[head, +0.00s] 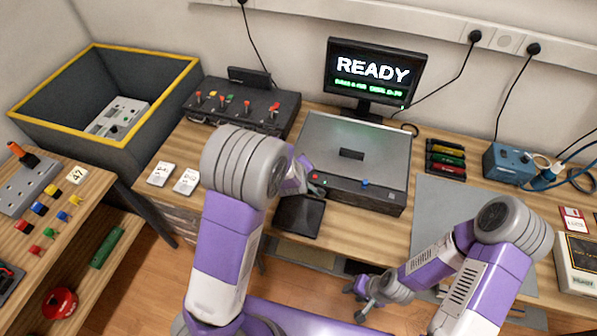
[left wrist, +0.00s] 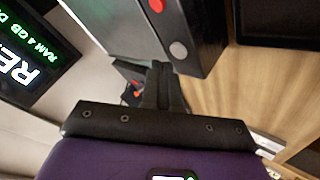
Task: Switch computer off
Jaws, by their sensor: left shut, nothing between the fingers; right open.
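The computer (head: 345,137) is a flat grey case on the bench with a dark front; its front also shows in the left wrist view (left wrist: 205,35). A red button (left wrist: 156,5) and a round grey button (left wrist: 178,50) sit on that front. The monitor (head: 375,72) behind is lit and reads READY; part of it shows in the left wrist view (left wrist: 30,55). My left gripper (left wrist: 160,72) is shut and empty, its tips close to the case's front left corner; contact cannot be told. My right gripper (head: 360,299) is open and empty, low before the bench.
A black switch box (head: 240,107) stands left of the computer, with white cards (head: 186,181) before it. A dark square pad (head: 300,215) lies at the front edge. A grey mat (head: 440,210) and blue box (head: 508,163) are to the right. A yellow-rimmed bin (head: 150,140) stands far left.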

